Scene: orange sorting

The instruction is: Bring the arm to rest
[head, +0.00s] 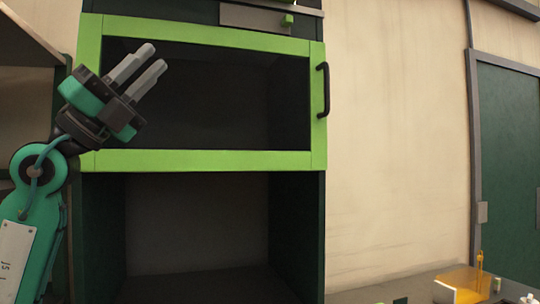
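My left gripper (155,57) is raised at the left of the head view, in front of the upper left part of a green-framed cabinet (200,161). Its two grey fingers point up and to the right. A narrow gap shows between them, and nothing is held there. My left arm (40,225) comes up from the lower left corner. My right gripper and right arm are not in view.
The cabinet door has a black handle (323,90) on its right side, with an open dark compartment below. A yellow-orange open container (462,285) is at the lower right, cut by the picture's edge. A dark green door (508,170) stands at the far right.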

